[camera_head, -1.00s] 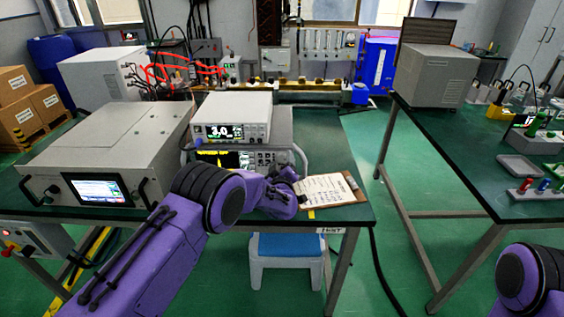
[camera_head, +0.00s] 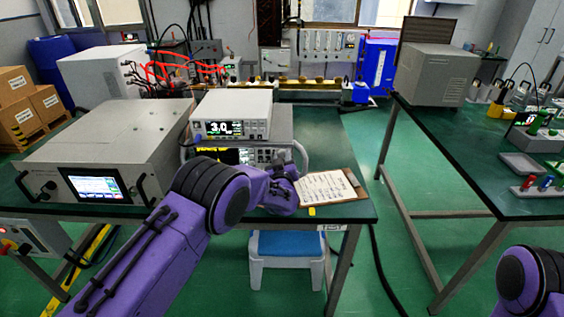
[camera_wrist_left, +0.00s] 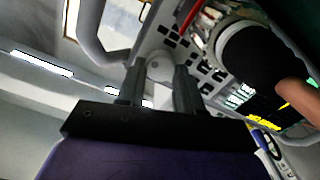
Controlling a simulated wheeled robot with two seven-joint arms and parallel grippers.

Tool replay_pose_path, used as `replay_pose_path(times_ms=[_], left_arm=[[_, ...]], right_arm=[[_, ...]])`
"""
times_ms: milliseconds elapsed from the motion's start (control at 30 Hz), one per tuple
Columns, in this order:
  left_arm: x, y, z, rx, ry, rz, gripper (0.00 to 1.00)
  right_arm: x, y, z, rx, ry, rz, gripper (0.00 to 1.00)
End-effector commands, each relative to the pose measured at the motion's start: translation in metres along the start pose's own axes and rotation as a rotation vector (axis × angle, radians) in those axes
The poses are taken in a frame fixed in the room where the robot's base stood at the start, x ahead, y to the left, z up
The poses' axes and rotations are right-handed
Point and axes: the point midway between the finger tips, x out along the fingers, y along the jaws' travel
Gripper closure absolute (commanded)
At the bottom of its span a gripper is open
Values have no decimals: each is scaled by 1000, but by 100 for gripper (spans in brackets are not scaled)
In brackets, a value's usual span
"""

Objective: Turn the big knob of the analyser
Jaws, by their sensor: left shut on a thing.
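The analyser (camera_head: 285,155) stands on the left green bench under a smaller white meter, with its front partly hidden by my left arm. Its big round grey knob (camera_wrist_left: 159,69) shows in the left wrist view, between the two fingertips of my left gripper (camera_wrist_left: 157,84). The fingers are closed on the knob from both sides. In the head view my left gripper (camera_head: 286,172) is at the right part of the analyser's front, and the knob is hidden there. My right gripper is out of view; only part of the right arm shows at the lower right.
The white meter (camera_head: 231,115) sits on top of the analyser. A grey box with a screen (camera_head: 97,187) stands to its left. A clipboard (camera_head: 326,188) lies close to the right of my left gripper. A blue and white stool (camera_head: 286,262) is under the bench edge.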

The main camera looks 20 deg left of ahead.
Motion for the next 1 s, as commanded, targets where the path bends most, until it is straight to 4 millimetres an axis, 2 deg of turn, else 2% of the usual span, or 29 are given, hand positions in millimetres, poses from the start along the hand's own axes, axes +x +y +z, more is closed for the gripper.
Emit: replay_pose_path(times_ms=[133,167,233,533,633,1000], left_arm=[[-1,0,1,-1,-4,0,95],[-1,0,1,-1,-4,0,62],[-1,0,1,-2,-4,0,39],[-1,0,1,-3,-2,0,39],[-10,1,1,-2,-2,1,39],[-88,0,2,-1,-3,1,39]], right_arm=[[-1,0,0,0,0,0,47],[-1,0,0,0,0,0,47],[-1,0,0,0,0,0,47],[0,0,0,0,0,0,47],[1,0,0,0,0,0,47],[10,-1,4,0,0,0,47]])
